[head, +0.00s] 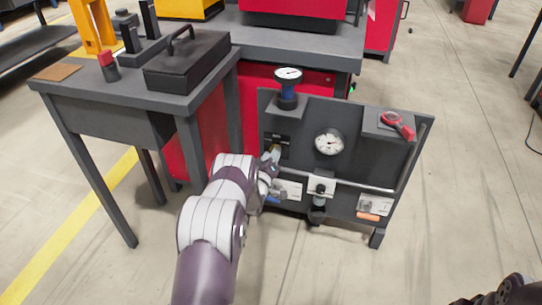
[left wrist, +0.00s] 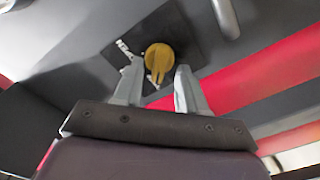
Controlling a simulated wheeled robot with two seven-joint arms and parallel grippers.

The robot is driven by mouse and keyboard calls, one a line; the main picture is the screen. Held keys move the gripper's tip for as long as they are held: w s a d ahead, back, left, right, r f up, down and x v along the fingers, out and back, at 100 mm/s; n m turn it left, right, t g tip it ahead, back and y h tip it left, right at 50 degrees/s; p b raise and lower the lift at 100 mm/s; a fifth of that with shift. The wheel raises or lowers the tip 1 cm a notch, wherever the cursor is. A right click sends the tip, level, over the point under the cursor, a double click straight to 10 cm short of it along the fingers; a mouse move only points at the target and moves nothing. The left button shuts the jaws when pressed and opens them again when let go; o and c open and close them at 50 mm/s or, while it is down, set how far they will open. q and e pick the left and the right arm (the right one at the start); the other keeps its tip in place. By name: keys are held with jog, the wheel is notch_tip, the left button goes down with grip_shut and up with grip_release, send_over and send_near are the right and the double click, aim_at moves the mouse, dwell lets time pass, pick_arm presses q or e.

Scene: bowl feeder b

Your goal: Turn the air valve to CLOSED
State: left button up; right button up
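The air valve has a yellow knob (left wrist: 158,58) on a dark plate (left wrist: 190,35), with its narrow grip pointing down in the left wrist view. In the head view the knob (head: 275,150) is small, on the left part of the dark panel (head: 300,130). My left gripper (left wrist: 157,82) is open, with one finger on each side of the knob's lower part; I cannot tell whether they touch it. In the head view my left gripper (head: 267,170) is at the panel, partly hidden by my arm. My right gripper's fingers do not show.
The panel carries a round gauge (head: 329,142), a blue regulator (head: 288,95), a red-handled tool (head: 398,124) and a horizontal pipe (head: 350,184). A grey table (head: 110,125) with a black toolbox (head: 188,62) stands at left.

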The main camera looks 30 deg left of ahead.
pick_arm(q)
jog(key=p+v, duration=0.5)
jog(key=v, duration=0.7)
jog(key=shift+s, duration=0.4)
